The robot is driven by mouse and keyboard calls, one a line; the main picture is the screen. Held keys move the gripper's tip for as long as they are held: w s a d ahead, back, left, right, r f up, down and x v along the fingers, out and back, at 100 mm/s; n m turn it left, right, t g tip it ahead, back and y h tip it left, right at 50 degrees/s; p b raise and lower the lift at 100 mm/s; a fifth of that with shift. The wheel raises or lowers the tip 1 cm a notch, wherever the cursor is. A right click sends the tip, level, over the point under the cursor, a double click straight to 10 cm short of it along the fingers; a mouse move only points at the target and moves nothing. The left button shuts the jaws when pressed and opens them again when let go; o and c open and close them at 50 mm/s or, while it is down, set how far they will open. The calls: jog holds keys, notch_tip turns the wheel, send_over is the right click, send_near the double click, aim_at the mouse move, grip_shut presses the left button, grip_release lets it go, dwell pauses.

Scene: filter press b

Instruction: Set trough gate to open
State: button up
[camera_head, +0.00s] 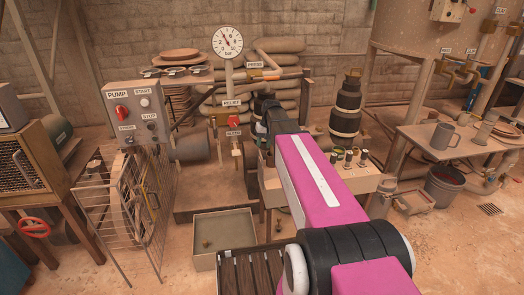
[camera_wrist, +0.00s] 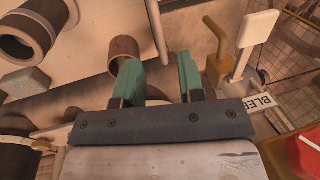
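I cannot pick out the trough gate for certain in either view. My gripper (camera_wrist: 168,85) shows in the wrist view with two green fingers spread apart and nothing between them. A short brown pipe (camera_wrist: 124,52) with an open end lies just beyond the left finger. A brass valve with a pale lever (camera_wrist: 247,45) stands to the right of the fingers, apart from them, beside a label reading BLEED (camera_wrist: 264,101). In the head view my pink arm reaches in beside the press and hides part of it; the fingertips cannot be made out there.
A grey PUMP box (camera_head: 136,112) stands left above a wire cage gate (camera_head: 112,215). An open tray (camera_head: 222,238) sits on the floor in front. A gauge (camera_head: 227,41) rises above the RELIEF and BLEED valves. A table (camera_head: 430,158) with a mug is at right.

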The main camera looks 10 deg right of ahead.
jog(key=shift+d+r, duration=0.2)
jog(key=shift+r, duration=0.75)
jog(key=shift+d+r, duration=0.15)
jog(key=shift+r, duration=0.85)
jog(key=shift+d+r, duration=0.2)
jog(key=shift+r, duration=0.75)
jog(key=s+a+f+h, duration=0.1)
jog(key=s+f, duration=0.7)
jog(key=s, duration=0.3)
jog(key=s+a+f+h, duration=0.1)
jog(key=s+f, duration=0.8)
jog(key=s, duration=0.2)
jog(key=shift+a+f, duration=0.15)
jog(key=shift+a, duration=0.1)
